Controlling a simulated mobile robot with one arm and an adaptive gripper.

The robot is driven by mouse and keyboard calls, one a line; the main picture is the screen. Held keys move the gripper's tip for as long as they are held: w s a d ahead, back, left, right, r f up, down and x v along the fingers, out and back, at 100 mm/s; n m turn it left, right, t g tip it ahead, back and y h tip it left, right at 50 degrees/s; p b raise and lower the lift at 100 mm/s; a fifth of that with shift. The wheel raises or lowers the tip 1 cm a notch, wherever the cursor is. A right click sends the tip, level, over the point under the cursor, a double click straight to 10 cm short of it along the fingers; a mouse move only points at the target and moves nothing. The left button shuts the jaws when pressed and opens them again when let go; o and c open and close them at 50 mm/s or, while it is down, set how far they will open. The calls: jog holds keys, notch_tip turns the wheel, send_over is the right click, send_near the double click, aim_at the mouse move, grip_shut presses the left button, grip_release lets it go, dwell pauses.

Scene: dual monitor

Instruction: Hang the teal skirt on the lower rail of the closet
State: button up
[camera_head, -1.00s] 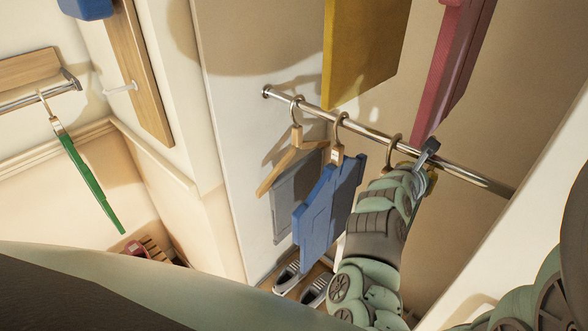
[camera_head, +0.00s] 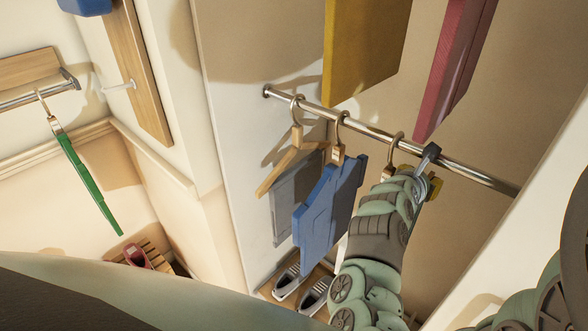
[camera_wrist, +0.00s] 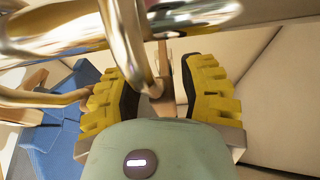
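The metal rail (camera_head: 455,168) runs across the closet, below the yellow and pink garments. My gripper (camera_wrist: 160,95) is close under the rail, with its yellow fingers apart. A brass hanger hook (camera_wrist: 140,50) goes up to the rail between the fingers, with clear gaps at both pads. In the head view a hook (camera_head: 396,142) loops over the rail beside my gripper (camera_head: 412,178). My arm covers what hangs below that hook. I cannot make out the teal skirt in either view.
The yellow garment (camera_head: 360,50) and pink garment (camera_head: 453,70) hang above. Shoes (camera_head: 315,295) stand below. The rail's right stretch is bare.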

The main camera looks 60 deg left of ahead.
jog(key=shift+o, duration=0.3)
jog(key=shift+s, duration=0.1)
jog(key=shift+s+r, duration=0.1)
jog(key=shift+s, duration=0.1)
jog(key=v, duration=0.5)
jog(key=shift+s, duration=0.1)
jog(key=shift+v, duration=0.9)
jog(key=shift+r, duration=0.1)
